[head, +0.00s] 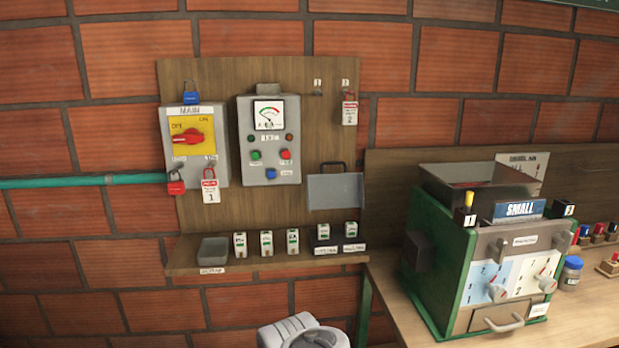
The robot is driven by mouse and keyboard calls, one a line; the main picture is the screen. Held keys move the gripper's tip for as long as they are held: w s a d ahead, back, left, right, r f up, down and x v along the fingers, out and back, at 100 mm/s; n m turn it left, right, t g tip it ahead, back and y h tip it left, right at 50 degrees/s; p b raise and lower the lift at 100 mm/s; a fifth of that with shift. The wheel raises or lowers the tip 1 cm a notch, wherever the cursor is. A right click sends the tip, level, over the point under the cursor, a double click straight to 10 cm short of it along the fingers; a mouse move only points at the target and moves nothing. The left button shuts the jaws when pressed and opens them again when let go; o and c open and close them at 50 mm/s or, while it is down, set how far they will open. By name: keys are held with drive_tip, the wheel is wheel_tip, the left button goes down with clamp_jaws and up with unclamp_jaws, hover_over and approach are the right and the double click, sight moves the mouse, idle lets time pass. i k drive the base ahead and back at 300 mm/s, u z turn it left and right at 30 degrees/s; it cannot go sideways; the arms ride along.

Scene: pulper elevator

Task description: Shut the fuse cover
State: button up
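The likely fuse cover is a plain grey plate (335,192) at the lower right of the wooden wall board, in the head view. A dark handle-like loop (333,166) shows at its top edge. From this angle I cannot tell how far it stands open, and what lies behind it is hidden. Several small white fuse-like blocks (266,243) stand on the shelf below, two of them on dark bases (337,241) under the plate. My gripper is not in view; only a pale part of my arm shows at the bottom edge.
A main switch box (193,145) with a red knob and a meter box (270,140) hang left of the plate. The shelf (215,262) juts out below with a grey tray (213,249). A green machine (440,262) stands on the bench at right.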

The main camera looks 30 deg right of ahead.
sight(322, 164)
drive_tip(key=u, duration=0.5)
drive_tip(key=k, duration=1.1)
drive_tip(key=z, duration=0.3)
drive_tip(key=i, duration=0.7)
drive_tip(key=z, duration=0.85)
drive_tip(key=i, duration=0.65)
